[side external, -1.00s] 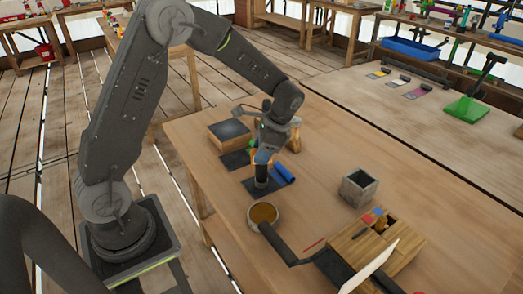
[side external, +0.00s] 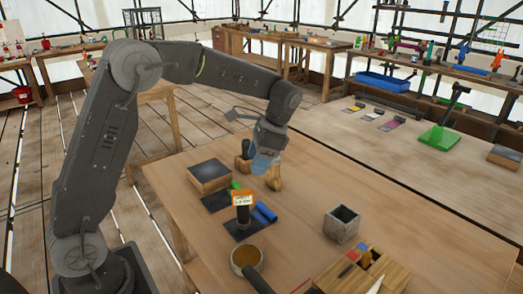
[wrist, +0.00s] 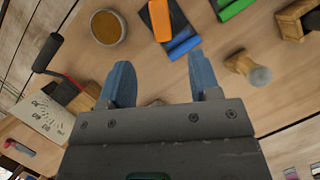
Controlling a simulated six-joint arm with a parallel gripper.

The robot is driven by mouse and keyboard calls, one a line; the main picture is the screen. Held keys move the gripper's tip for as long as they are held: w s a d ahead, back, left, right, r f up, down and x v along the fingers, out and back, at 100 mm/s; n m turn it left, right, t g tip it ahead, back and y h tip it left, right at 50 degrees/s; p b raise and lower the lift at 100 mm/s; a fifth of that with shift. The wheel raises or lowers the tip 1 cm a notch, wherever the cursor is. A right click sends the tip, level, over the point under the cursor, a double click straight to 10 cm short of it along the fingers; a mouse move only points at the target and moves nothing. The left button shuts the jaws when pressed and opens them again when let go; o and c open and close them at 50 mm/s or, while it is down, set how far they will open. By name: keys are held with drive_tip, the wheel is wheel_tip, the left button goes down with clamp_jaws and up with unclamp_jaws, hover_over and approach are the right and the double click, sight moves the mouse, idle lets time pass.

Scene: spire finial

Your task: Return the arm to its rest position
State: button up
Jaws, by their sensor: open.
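My gripper (side external: 264,163) is above the wooden table (side external: 330,185). In the wrist view its two blue fingers (wrist: 162,78) are apart with nothing between them. A black upright piece with an orange top (side external: 242,205) stands on a dark pad (side external: 241,232), clear of the gripper. Its orange top also shows at the upper edge of the wrist view (wrist: 160,22). A blue roll (side external: 265,212) lies beside it on the pad. A wooden piece (side external: 274,180) stands on the table just behind and below the fingers, partly overlapped by them in the side view.
A wooden block with a grey top (side external: 208,176) and a green item (side external: 236,186) are nearby. A round brown-filled pan (side external: 246,257), a grey box (side external: 341,222) and a wooden caddy (side external: 365,272) stand towards the front.

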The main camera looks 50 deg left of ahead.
drive_tip(key=s+d+r+n+t+h, duration=0.1)
drive_tip(key=s+d+r+n+t, duration=0.3)
drive_tip(key=s+r, duration=0.55)
drive_tip(key=s+d+f+n+t+h, duration=0.1)
drive_tip(key=s+t, duration=0.4)
drive_tip(key=s, duration=0.6)
drive_tip(key=shift+s+d+f+n+t, duration=0.3)
drive_tip(key=shift+d+f+n, duration=0.2)
drive_tip(key=shift+d+f, duration=0.35)
drive_tip(key=o, duration=0.6)
drive_tip(key=shift+o, duration=0.2)
drive_tip(key=shift+r, duration=0.1)
